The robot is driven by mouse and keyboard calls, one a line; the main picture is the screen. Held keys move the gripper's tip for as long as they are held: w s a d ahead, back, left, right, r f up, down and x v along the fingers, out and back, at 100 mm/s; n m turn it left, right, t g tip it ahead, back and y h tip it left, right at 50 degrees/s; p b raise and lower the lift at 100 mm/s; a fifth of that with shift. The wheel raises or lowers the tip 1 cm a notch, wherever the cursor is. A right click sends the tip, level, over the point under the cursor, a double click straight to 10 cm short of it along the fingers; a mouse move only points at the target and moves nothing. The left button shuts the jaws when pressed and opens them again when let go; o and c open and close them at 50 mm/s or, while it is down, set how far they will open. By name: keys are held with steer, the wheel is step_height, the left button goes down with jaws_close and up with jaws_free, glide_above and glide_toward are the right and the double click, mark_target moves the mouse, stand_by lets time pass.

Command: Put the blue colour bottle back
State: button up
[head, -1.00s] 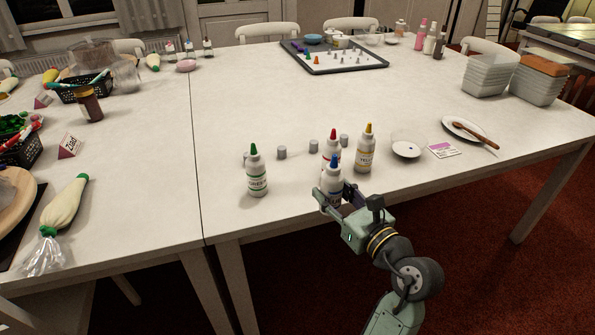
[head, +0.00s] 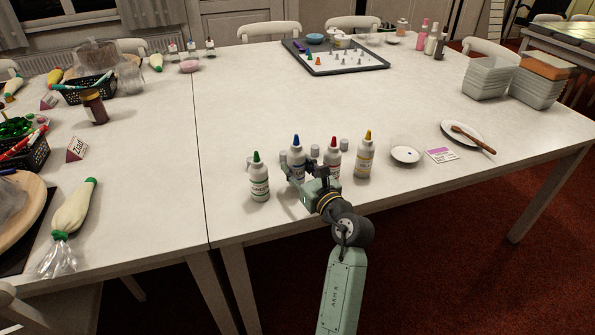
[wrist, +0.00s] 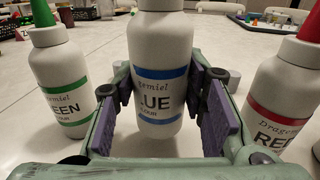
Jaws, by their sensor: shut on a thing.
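The blue colour bottle (head: 297,152), white with a blue tip, stands upright between the green and red bottles in the head view. In the wrist view the blue bottle (wrist: 160,75) is between the purple pads of my gripper (wrist: 166,115), and its label partly reads "LUE". My gripper (head: 301,178) is shut on it. The green bottle (head: 259,180) is to its left and the red bottle (head: 332,162) to its right, both apart from it. Whether the blue bottle's base touches the table is hidden by my gripper.
The yellow bottle (head: 365,158) stands right of the red one. Small grey cups (head: 344,144) stand behind the row. A white bowl (head: 405,155) and a card (head: 441,155) lie further right. A piping bag (head: 73,210) lies left. The table (head: 260,100) is clear behind the bottles.

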steer(key=shift+f, duration=1.05)
steer(key=shift+f, duration=0.15)
steer(key=shift+f, duration=0.15)
steer(key=o, duration=0.8)
steer(key=shift+c, duration=0.2)
steer(key=shift+r, duration=0.4)
steer(key=b+v, duration=0.2)
steer(key=v, duration=0.8)
steer(key=shift+s+d+f+b, duration=0.15)
steer(key=shift+s+b, duration=0.15)
steer(key=shift+s+d, duration=0.3)
steer(key=shift+s, duration=0.35)
